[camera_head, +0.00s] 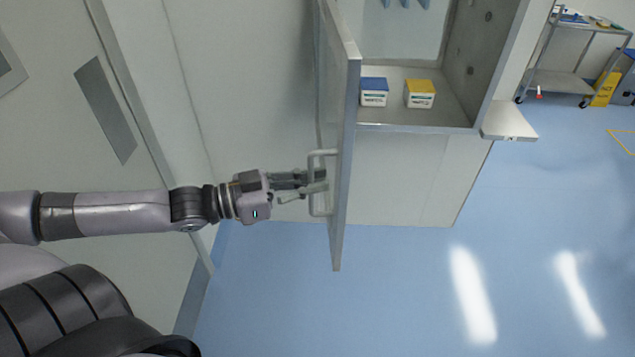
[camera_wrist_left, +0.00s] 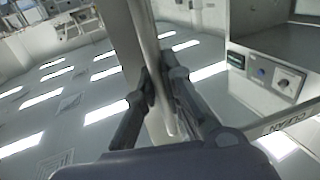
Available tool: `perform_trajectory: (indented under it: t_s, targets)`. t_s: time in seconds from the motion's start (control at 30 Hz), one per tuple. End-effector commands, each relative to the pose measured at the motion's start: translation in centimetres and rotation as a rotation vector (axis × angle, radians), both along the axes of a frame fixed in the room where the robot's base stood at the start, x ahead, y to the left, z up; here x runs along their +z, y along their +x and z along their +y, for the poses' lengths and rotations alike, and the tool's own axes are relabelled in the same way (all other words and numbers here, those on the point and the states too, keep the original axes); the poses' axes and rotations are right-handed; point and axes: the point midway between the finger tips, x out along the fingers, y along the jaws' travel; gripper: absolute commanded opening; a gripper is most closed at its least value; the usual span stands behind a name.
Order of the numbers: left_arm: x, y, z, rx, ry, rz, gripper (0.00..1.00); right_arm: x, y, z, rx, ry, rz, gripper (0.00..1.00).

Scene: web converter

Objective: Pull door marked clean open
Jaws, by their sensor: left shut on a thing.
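The door (camera_head: 347,135) of a wall cabinet stands swung open, seen nearly edge-on in the head view. Its pale D-shaped handle (camera_head: 313,203) is on the side facing my left arm. My left gripper (camera_head: 320,181) is at the handle with its fingers shut on the bar. In the left wrist view the handle bar (camera_wrist_left: 143,30) passes between the two dark fingers of the left gripper (camera_wrist_left: 162,82). A panel with lettering, partly cut off, shows at the right (camera_wrist_left: 285,127). My right gripper is not in view.
Inside the open cabinet are a blue-lidded box (camera_head: 374,93) and a yellow-lidded box (camera_head: 420,95). A small ledge (camera_head: 508,121) juts out right of the cabinet. A metal cart (camera_head: 560,82) and a yellow floor sign (camera_head: 606,88) stand at the far right. The blue floor (camera_head: 400,290) below is clear.

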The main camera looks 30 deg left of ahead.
Motion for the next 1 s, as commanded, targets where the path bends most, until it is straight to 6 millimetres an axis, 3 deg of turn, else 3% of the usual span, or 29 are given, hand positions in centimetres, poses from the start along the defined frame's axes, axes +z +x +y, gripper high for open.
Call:
perform_trajectory:
  t_s: [0.43, 0.47, 0.77, 1.0]
  targets:
    - [0.02, -0.07, 0.04, -0.006, -0.003, 0.003, 0.0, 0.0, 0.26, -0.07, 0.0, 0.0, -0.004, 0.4]
    - [0.02, -0.06, 0.05, -0.006, -0.003, 0.003, 0.1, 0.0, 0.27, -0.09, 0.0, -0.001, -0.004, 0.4]
    - [0.01, -0.04, 0.08, -0.005, -0.001, 0.001, 0.3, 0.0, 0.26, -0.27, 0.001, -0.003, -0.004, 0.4]
    - [0.0, -0.02, 0.09, -0.005, 0.0, 0.0, 0.3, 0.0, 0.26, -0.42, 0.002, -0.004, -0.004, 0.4]
